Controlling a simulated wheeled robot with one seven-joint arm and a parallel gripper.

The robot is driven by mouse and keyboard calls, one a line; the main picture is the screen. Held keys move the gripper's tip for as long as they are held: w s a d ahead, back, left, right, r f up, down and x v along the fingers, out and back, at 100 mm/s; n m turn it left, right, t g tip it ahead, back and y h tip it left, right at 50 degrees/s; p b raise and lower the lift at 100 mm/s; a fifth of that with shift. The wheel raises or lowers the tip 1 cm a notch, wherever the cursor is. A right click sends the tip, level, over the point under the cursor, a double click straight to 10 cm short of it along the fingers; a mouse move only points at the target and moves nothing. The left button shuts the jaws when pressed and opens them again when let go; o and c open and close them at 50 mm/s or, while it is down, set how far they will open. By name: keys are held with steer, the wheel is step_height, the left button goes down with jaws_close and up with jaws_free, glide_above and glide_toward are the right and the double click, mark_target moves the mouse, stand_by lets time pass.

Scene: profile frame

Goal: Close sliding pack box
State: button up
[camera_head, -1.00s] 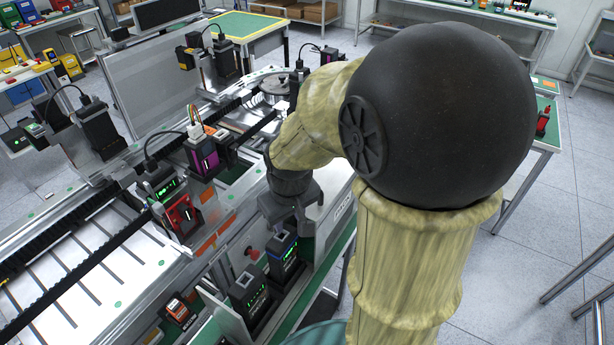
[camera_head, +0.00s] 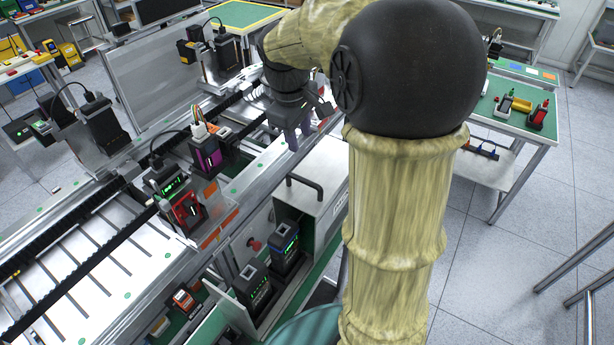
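The pack box is a grey metal housing with a pale sliding cover (camera_head: 320,180) at its far end. A black bar handle (camera_head: 306,187) stands on the cover. The near part of the box is uncovered and shows two dark packs, one with a blue band (camera_head: 285,247) and one with green lights (camera_head: 252,284). My gripper (camera_head: 307,128) is above and beyond the handle, apart from it, and looks empty. Its fingers appear spread, though the tips are partly hidden by the hand. My arm hides the right side of the box.
A conveyor with slotted white plates (camera_head: 75,285) runs along the left. Dark devices with a magenta panel (camera_head: 207,156) and a red part (camera_head: 186,212) stand close left of the box. A red knob (camera_head: 254,245) is beside the packs. A green-topped table (camera_head: 520,122) stands at right.

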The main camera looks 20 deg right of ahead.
mark_target(308, 181)
steer(key=d+f+p, duration=0.1)
steer(key=f, duration=0.4)
steer(key=w+f+p, duration=0.1)
steer(key=f, duration=0.5)
steer(key=d+f, duration=0.1)
steer(key=f, duration=0.4)
steer(key=shift+w+d+f+p, duration=0.2)
steer(key=shift+w+d+p, duration=0.15)
steer(key=shift+w+p, duration=0.05)
jaws_close()
